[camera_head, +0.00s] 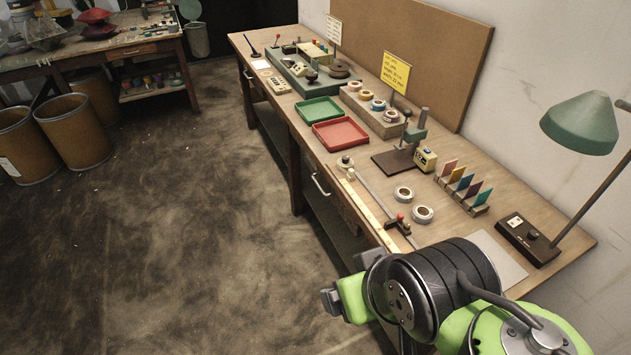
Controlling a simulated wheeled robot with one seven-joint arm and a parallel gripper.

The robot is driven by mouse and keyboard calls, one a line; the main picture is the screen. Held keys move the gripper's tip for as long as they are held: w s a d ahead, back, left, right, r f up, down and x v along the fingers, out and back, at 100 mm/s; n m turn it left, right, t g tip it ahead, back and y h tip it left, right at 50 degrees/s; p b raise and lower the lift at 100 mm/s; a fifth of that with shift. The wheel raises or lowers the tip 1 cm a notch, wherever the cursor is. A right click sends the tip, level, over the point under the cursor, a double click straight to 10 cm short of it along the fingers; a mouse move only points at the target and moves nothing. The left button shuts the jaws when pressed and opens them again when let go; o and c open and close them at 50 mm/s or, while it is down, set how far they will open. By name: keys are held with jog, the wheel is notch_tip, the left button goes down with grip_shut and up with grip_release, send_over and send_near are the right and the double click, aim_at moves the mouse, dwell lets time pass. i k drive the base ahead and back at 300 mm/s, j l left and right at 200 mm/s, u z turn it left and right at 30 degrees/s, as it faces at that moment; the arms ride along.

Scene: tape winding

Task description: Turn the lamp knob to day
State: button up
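The desk lamp (582,122) has a green shade and stands at the right end of the long wooden bench. Its dark brown base (527,243) carries a pale plate (515,225) and a small dark knob (533,235). The knob's setting is too small to read. My arm comes in from the bottom right, in front of the bench. My gripper (331,300) is at its left end, over the floor side of the bench's front edge, well left of the lamp base. Its fingers are mostly hidden, and nothing is seen in them.
A grey mat (497,258) lies left of the lamp base. Upright coloured cards (465,187) stand behind it. Tape rolls (423,214), a rod with a red-knobbed tool (398,222), and red (341,133) and green (318,110) trays lie farther along.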

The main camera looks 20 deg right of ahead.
aim_at(534, 235)
jog(key=z, duration=2.2)
jog(key=j+u, duration=0.15)
jog(key=j, duration=0.15)
jog(key=i+j+u, duration=0.2)
jog(key=j, duration=0.15)
jog(key=j+u, duration=0.15)
jog(key=j, duration=0.15)
